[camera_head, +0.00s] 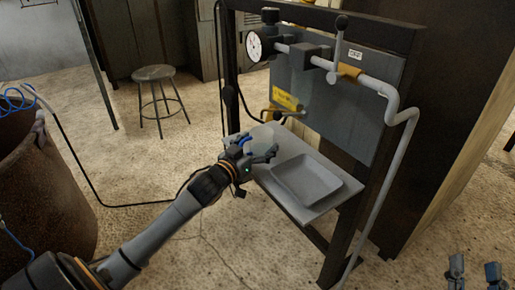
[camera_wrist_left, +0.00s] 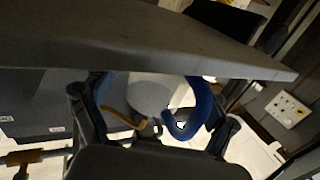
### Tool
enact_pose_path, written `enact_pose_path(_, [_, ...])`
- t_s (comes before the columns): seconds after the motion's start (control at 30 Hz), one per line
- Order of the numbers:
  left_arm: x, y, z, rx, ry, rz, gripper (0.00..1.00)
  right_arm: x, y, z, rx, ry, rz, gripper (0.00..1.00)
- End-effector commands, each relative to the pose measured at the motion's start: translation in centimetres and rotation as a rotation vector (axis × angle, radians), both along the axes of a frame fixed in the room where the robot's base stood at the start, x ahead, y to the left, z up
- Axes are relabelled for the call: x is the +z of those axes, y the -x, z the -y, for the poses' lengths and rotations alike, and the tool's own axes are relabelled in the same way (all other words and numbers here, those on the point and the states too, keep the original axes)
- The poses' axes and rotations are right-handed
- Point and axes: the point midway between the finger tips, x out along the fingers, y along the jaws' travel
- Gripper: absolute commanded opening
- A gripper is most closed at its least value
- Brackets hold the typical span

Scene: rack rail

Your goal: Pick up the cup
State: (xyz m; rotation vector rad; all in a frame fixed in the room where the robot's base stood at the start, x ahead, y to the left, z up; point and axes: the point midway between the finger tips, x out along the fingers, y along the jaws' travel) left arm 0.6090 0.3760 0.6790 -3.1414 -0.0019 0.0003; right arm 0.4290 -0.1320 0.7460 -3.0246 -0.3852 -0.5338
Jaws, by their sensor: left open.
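A pale grey rounded thing, apparently the cup (camera_head: 263,132), is at the left end of the metal shelf, partly hidden behind my left gripper (camera_head: 261,148). In the left wrist view, a pale rounded body that looks like the cup (camera_wrist_left: 150,92) shows between the blue-padded fingers of my left gripper (camera_wrist_left: 157,108). The fingers are spread on either side of it; I cannot tell whether they touch it. My right gripper (camera_head: 474,271) is at the bottom right corner, with its fingers apart and nothing between them.
A shallow grey tray (camera_head: 307,181) lies on the shelf (camera_head: 318,210), right of my left gripper. A dark rack frame (camera_head: 229,75) carries a pipe with a gauge (camera_head: 254,47) and valve above. A stool (camera_head: 153,73) stands behind left; a rusty barrel (camera_head: 40,190) is at left.

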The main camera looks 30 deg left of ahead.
Motion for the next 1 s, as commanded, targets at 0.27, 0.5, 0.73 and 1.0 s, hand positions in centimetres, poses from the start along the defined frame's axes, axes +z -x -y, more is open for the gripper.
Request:
enact_pose_path(0.27, [-0.04,-0.27,0.01,0.000,0.000,-0.002,0.86,0.39,0.13,-0.03,0.001,-0.006,0.021,0.40])
enact_pose_path(0.5, [-0.02,-0.26,0.01,0.000,0.000,-0.001,0.43,0.37,0.12,-0.02,0.001,-0.006,0.020,0.40])
enact_pose_path(0.73, [0.03,-0.25,0.02,0.000,0.000,0.000,0.19,0.37,0.11,-0.01,0.001,-0.006,0.019,0.40])
enact_pose_path(1.0, [0.33,-0.26,0.02,0.000,0.000,0.001,0.19,0.28,0.00,-0.02,0.000,-0.002,0.007,0.40])
